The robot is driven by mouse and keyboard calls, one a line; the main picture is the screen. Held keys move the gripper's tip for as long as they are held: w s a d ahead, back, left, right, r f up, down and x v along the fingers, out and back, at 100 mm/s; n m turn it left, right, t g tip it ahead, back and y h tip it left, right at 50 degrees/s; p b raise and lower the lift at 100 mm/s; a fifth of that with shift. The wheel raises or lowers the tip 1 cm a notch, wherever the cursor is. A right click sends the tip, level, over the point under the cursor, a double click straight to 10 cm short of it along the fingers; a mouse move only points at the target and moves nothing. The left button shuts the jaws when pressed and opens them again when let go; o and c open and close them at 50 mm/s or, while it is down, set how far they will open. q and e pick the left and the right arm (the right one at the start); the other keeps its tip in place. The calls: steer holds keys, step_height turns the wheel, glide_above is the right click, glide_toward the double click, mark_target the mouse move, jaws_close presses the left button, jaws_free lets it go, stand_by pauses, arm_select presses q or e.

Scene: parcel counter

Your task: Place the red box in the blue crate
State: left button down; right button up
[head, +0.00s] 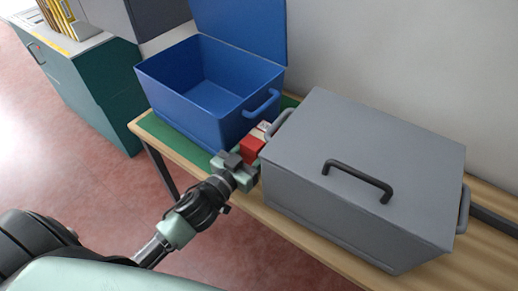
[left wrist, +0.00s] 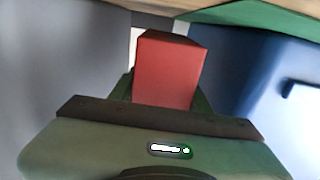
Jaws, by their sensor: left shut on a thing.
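The red box (head: 252,146) is between the blue crate and the grey lidded box in the head view. My left gripper (head: 246,162) is shut on it. In the left wrist view the red box (left wrist: 168,68) stands up from between the fingers (left wrist: 160,95), which it partly hides. The blue crate (head: 196,113) is open and looks empty, its lid raised at the back. It stands just left of the red box, and its side shows at the right of the left wrist view (left wrist: 265,80). My right gripper is not in view.
A small pale labelled thing (head: 264,127) shows behind the red box. The wooden table (head: 350,262) has a green mat (head: 168,134) under the crate. A teal cabinet (head: 90,95) is at the left.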

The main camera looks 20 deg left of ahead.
arm_select(q)
steer(key=shift+f, duration=1)
steer(key=shift+f, duration=0.15)
steer(key=c, duration=0.7)
jaws_free()
